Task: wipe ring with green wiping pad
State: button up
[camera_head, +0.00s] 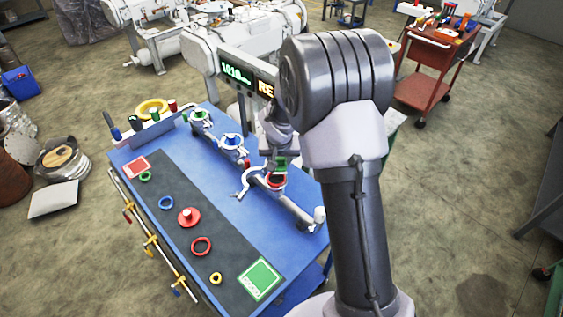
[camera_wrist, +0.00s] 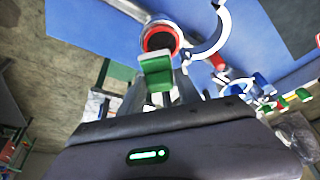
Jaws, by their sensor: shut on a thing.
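My gripper (camera_head: 279,153) is shut on a green wiping pad (camera_wrist: 156,73) and holds it over the front pipe joint on the blue table. A red ring (camera_wrist: 160,37) sits in the round pipe end just beyond the pad in the wrist view. In the head view the red ring (camera_head: 277,182) shows below the gripper, partly hidden by it. The pad (camera_head: 281,164) is very close to the ring's near edge; I cannot tell whether they touch. An open metal clamp (camera_wrist: 208,35) lies beside the ring.
The dark mat (camera_head: 171,181) holds a green ring (camera_head: 145,176), a blue ring (camera_head: 166,203), a red disc (camera_head: 189,217), a red ring (camera_head: 201,246) and a yellow ring (camera_head: 216,278). Other clamped joints with blue (camera_head: 232,141) and green inserts run along the pipe. A display (camera_head: 246,75) stands behind.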

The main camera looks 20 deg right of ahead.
jog(key=shift+w+r+p, duration=0.1)
jog(key=shift+r+p, duration=0.35)
jog(key=shift+r, duration=0.45)
jog(key=shift+r+p, duration=0.85)
jog(key=shift+r, duration=0.6)
jog(key=shift+f, duration=0.1)
